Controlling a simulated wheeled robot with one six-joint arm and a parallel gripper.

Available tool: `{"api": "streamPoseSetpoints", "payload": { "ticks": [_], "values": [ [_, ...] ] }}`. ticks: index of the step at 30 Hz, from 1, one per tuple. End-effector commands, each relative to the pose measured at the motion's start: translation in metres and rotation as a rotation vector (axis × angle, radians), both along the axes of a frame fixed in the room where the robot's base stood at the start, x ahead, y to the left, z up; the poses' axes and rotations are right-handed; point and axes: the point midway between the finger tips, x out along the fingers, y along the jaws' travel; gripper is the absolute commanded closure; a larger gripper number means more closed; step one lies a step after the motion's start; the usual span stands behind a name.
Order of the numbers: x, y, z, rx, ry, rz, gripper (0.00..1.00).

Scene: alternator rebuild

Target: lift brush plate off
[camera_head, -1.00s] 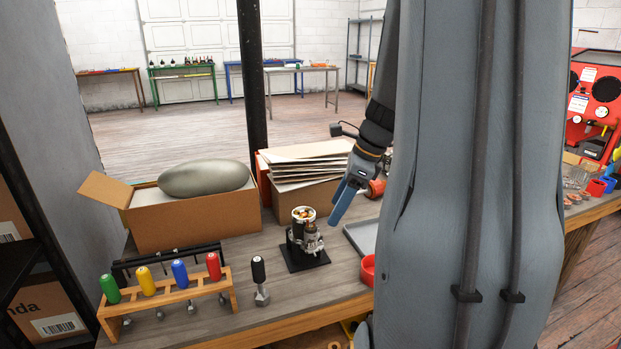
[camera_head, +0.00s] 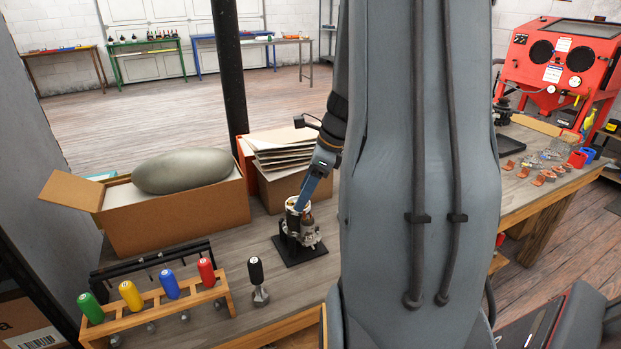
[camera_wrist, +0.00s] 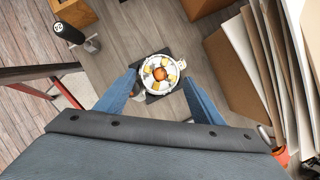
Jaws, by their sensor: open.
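The alternator (camera_head: 301,237) stands upright on a black base plate (camera_head: 292,254) on the bench. The brush plate (camera_wrist: 150,76), a round white disc with yellow and copper-coloured parts, faces up on top of it in the wrist view. My gripper (camera_wrist: 160,88) is open, with one blue finger on each side of the disc in that view; I cannot tell whether either finger touches it. In the head view my gripper (camera_head: 304,196) points down at the alternator's top and partly hides it.
A black-handled tool (camera_head: 257,282) stands left of the alternator, beside a wooden rack (camera_head: 160,306) of coloured-handled tools. Cardboard boxes stand behind: one with a grey-green rounded object (camera_head: 181,171), one with cardboard sheets (camera_head: 284,153). My arm hides the bench to the right.

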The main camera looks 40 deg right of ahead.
Motion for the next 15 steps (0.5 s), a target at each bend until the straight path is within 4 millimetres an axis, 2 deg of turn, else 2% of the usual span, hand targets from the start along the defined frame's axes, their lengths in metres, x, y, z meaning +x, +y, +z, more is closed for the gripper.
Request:
{"api": "streamPoseSetpoints", "payload": {
  "ticks": [6, 15],
  "values": [
    [0.005, 0.005, -0.017, 0.000, 0.000, -0.001, 0.39],
    [0.006, 0.005, -0.020, -0.001, -0.001, 0.001, 0.39]
  ]
}}
